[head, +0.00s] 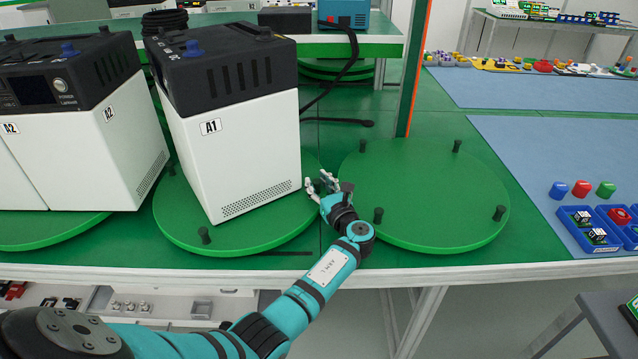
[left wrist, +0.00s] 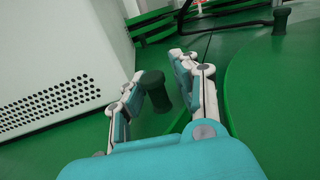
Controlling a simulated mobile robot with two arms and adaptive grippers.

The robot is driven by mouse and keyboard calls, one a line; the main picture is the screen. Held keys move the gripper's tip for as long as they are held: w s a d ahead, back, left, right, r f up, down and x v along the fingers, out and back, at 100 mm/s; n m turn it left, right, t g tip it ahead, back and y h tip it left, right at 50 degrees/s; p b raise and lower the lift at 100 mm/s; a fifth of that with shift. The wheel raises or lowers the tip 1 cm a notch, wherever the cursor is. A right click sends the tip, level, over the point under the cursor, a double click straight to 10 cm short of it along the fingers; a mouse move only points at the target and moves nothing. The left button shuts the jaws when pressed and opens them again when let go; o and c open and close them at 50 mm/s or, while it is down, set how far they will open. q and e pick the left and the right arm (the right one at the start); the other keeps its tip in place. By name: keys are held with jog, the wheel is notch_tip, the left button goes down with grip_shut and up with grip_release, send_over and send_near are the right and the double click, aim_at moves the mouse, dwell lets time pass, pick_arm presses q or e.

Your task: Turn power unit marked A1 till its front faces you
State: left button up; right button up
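The power unit marked A1 (head: 240,140) is a white box with a black top. It stands on a round green turntable (head: 165,215) with dark pegs on its rim. A plain white side with the A1 label and a vent grille faces me; no display panel shows on it. My left gripper (head: 322,183) is at the turntable's right edge, beside the unit's lower right corner. In the left wrist view the gripper (left wrist: 160,75) is open, with a dark green peg (left wrist: 156,92) showing between its fingers and a gap on the right. My right gripper is out of view.
Power unit A2 (head: 125,130) stands close on the left. An empty turntable (head: 430,200) with pegs lies just right of my left gripper. An orange-edged post (head: 415,75) rises behind. Blue bins (head: 590,237) and coloured pieces are on the far right.

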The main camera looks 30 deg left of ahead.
pick_arm(q)
jog(key=v, duration=1.2)
